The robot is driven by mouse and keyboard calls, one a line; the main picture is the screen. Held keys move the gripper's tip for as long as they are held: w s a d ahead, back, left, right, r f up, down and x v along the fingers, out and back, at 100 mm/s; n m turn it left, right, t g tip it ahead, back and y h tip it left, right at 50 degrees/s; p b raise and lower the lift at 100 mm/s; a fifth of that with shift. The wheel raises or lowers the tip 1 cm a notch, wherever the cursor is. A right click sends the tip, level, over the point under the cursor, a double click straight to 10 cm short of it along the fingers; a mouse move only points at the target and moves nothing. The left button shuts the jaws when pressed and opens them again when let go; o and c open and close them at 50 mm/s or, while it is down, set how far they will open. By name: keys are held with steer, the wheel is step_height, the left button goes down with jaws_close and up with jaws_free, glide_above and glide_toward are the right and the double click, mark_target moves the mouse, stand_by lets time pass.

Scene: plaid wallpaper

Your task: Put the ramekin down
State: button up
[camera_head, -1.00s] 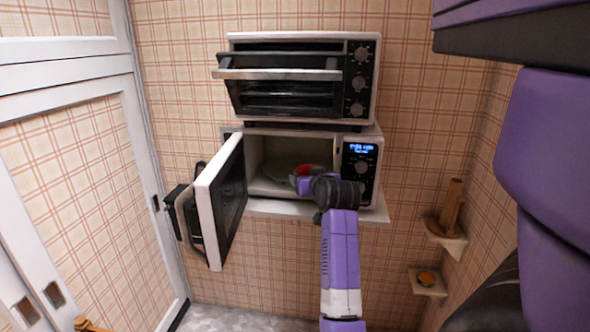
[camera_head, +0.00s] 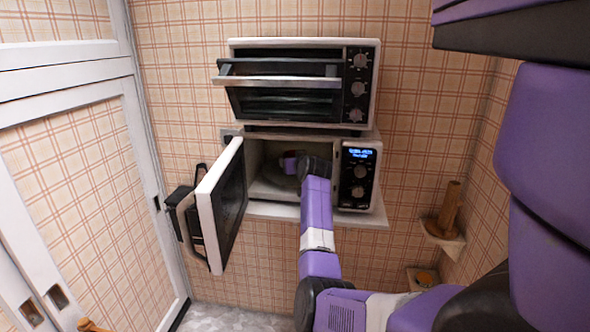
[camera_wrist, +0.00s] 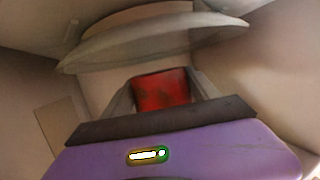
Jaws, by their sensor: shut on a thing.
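The red ramekin (camera_wrist: 161,90) sits between the two fingers of my gripper in the wrist view. My gripper (camera_wrist: 160,84) is shut on it. In the head view my gripper (camera_head: 291,163) is inside the open microwave (camera_head: 358,177), and the ramekin is hidden there by my arm. A pale round plate, seemingly the turntable (camera_wrist: 110,48), shows beyond the ramekin in the wrist view. I cannot tell whether the ramekin touches it.
The microwave door (camera_head: 222,205) stands open to the left. A toaster oven (camera_head: 361,88) stands on top of the microwave. Small corner shelves (camera_head: 447,242) hold a brown wooden item (camera_head: 449,206) at the right. The cavity walls are close around my gripper.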

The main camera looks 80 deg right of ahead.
steer(key=shift+s+a+f+p, duration=0.1)
steer(key=shift+f+p, duration=0.25)
steer(key=shift+f, duration=1.15)
steer(key=shift+f, duration=0.1)
steer(key=o, duration=1.5)
steer(key=shift+o, duration=0.2)
steer(key=shift+f, duration=0.25)
steer(key=v, duration=0.2)
steer(key=b+v, duration=0.1)
steer(key=v, duration=0.4)
steer(key=shift+a+r+b, duration=0.15)
steer(key=shift+r+b, duration=0.2)
steer(key=shift+b, duration=0.05)
steer(key=shift+o, duration=0.6)
steer(key=shift+a+r, duration=0.15)
steer(key=shift+s+r+y+p, duration=0.2)
steer(key=shift+r+y+p, duration=0.1)
steer(key=shift+r+p, duration=0.15)
